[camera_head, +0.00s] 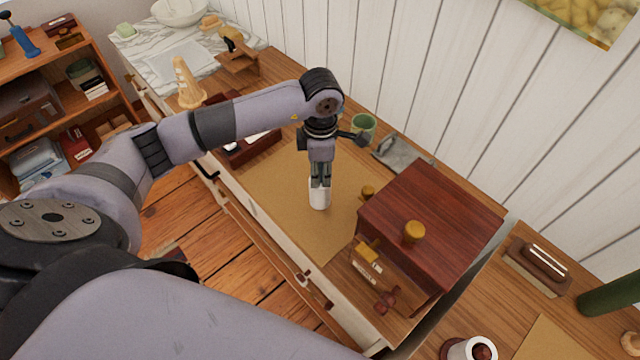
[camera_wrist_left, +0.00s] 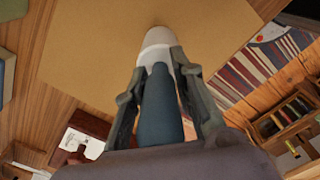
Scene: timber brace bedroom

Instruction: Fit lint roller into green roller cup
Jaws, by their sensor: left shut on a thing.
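The lint roller has a white head (camera_head: 319,197) and a blue handle, which shows in the left wrist view (camera_wrist_left: 161,108). My left gripper (camera_head: 320,178) is shut on its handle, with a finger on each side, and the white head points down over the tan mat. I cannot tell whether the head touches the mat. The green roller cup (camera_head: 363,125) stands upright near the wall, beyond and to the right of the gripper. Part of it lies close behind my wrist. My right gripper is not in view.
A dark red wooden box (camera_head: 432,220) with yellow knobs stands to the right of the roller. A grey metal piece (camera_head: 400,152) lies near the cup. The tan mat (camera_head: 280,205) is mostly bare. A wooden cone (camera_head: 186,84) and a marble slab (camera_head: 150,52) are farther left.

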